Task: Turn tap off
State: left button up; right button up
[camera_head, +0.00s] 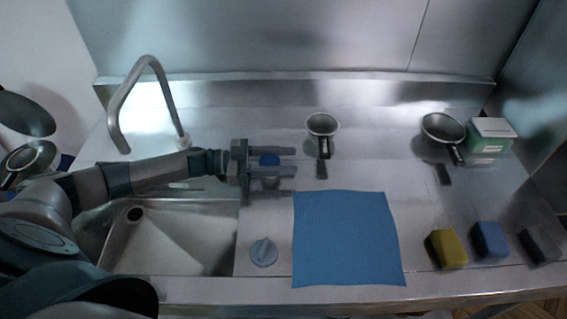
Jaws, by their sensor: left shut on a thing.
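The tap's bent metal spout (163,92) rises behind the left of the sink (180,242), and its tip hangs over the sink's back edge. I can make out no water stream. My left gripper (291,161) reaches in from the left above the counter, right of the tap. Its two fingers point right and are shut on a dark blue round knob (269,159), which is partly covered by them. A second, grey-blue knob (264,252) stands on the counter right of the sink, apart from the gripper. My right gripper is not in view.
A blue cloth (346,240) lies flat on the steel counter. Two small pans (322,125) (442,128) and a green-white box (490,135) stand at the back. Yellow (446,249), blue (489,240) and dark (539,245) sponges are at the front right.

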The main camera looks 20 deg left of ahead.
pick_arm(q)
jog(key=shift+g, duration=0.3)
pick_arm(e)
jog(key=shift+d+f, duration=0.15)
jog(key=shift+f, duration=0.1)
pick_arm(q)
jog(key=o, duration=1.1)
jog(key=shift+c, duration=0.2)
jog(key=shift+s+a+f+b, duration=0.1)
jog(key=shift+s+a+b, duration=0.15)
jog(key=shift+a+b, duration=0.15)
jog(key=b+v, duration=0.1)
jog(key=v, duration=0.3)
jog(key=b+v, duration=0.2)
jog(key=v, duration=0.2)
jog(key=shift+s+a+f, duration=0.1)
jog(key=shift+a+f, duration=0.1)
jog(key=shift+a, duration=0.1)
jog(key=b+v, duration=0.2)
jog(key=v, duration=0.5)
jog(key=shift+a+r+b, duration=0.15)
jog(key=shift+a+b, duration=0.15)
jog(key=shift+a, duration=0.15)
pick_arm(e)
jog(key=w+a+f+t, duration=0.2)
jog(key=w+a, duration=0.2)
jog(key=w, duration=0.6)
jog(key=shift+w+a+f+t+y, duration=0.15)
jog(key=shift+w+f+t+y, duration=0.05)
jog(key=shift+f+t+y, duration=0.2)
